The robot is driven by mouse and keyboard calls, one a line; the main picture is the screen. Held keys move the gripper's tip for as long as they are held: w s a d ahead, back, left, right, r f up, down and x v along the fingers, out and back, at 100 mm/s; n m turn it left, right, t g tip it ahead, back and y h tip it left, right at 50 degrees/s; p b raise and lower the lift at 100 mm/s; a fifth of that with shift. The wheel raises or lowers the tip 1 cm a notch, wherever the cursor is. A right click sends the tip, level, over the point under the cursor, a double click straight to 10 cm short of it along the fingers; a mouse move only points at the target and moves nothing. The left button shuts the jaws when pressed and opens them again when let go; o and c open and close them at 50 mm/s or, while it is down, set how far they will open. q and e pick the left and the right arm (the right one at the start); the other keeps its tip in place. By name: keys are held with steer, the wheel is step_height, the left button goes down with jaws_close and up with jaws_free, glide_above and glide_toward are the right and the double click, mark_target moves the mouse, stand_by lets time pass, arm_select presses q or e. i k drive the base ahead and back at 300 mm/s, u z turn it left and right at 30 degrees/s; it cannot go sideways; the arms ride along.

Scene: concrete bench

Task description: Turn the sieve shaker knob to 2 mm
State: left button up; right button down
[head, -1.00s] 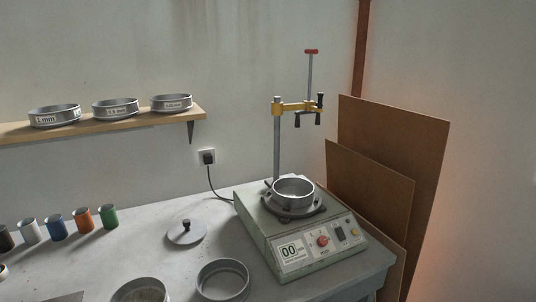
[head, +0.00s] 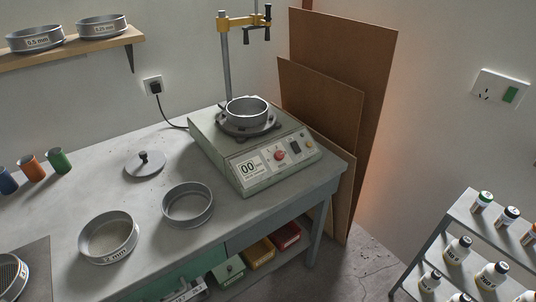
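The sieve shaker (head: 222,152) is a grey-green box near the right end of the bench. Its sloped front panel carries a red knob (head: 280,155), a display reading "00" (head: 248,168) and small switches to the knob's right. The markings around the knob are too small to read. A metal pan or sieve (head: 246,110) sits on the shaker's round plate. A post with a yellow clamp arm (head: 243,21) rises behind it. Neither of my grippers shows in the head view.
Two sieves (head: 107,237) (head: 187,205) and a lid (head: 145,163) lie on the bench (head: 150,195). Coloured cups (head: 58,161) stand at left. Brown boards (head: 320,100) lean behind the bench's right end. A bottle rack (head: 440,232) stands at lower right, with open floor between.

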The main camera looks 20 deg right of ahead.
mark_target(279, 155)
steer(key=u, duration=0.4)
steer(key=k, duration=0.45)
steer(key=u, duration=0.85)
steer(key=i, duration=0.9)
steer(key=z, duration=1)
steer(key=i, duration=0.2)
steer(key=z, duration=0.25)
